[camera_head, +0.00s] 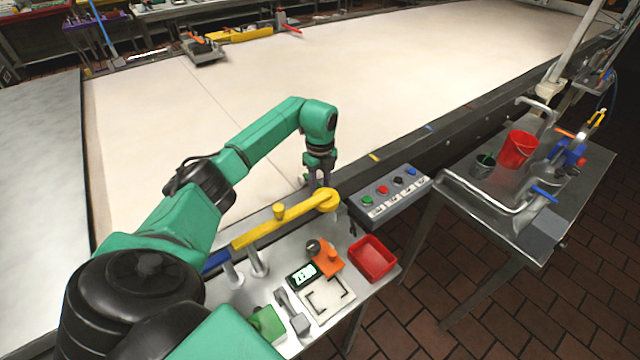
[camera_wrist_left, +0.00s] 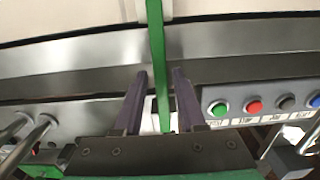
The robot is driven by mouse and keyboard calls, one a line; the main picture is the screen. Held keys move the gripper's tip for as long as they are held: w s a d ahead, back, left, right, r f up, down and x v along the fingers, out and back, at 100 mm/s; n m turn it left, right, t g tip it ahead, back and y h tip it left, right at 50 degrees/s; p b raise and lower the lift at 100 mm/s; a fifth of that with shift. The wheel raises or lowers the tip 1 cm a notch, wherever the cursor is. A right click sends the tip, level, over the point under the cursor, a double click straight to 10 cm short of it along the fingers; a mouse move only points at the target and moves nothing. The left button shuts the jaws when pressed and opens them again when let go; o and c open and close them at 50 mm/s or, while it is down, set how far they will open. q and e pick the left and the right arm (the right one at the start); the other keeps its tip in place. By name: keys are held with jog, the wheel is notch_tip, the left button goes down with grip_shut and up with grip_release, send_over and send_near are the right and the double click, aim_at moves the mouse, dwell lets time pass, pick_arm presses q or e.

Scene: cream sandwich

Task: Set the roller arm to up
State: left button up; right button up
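The yellow arm (camera_head: 300,208), which I take for the roller arm, lies roughly level along the near edge of the belt in the head view. It has a round hub at its right end and a small yellow knob on top. My left gripper (camera_head: 320,184) points down just above and behind the hub. In the left wrist view its two dark fingers (camera_wrist_left: 160,74) stand apart. A green bar (camera_wrist_left: 156,40) runs between them, with gaps visible on both sides. I cannot tell whether this bar belongs to the roller arm. My right gripper is out of view.
A button box (camera_head: 390,195) stands right of the hub. Below the yellow arm are a red tray (camera_head: 372,258), an orange tool (camera_head: 327,260) and a digital display (camera_head: 302,275). A side table (camera_head: 480,213) with a red bucket (camera_head: 517,149) stands right. The wide pale belt (camera_head: 400,70) is mostly clear.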

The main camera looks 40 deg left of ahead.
pick_arm(q)
grip_shut()
jog(key=shift+w, duration=0.1)
dwell(1.1)
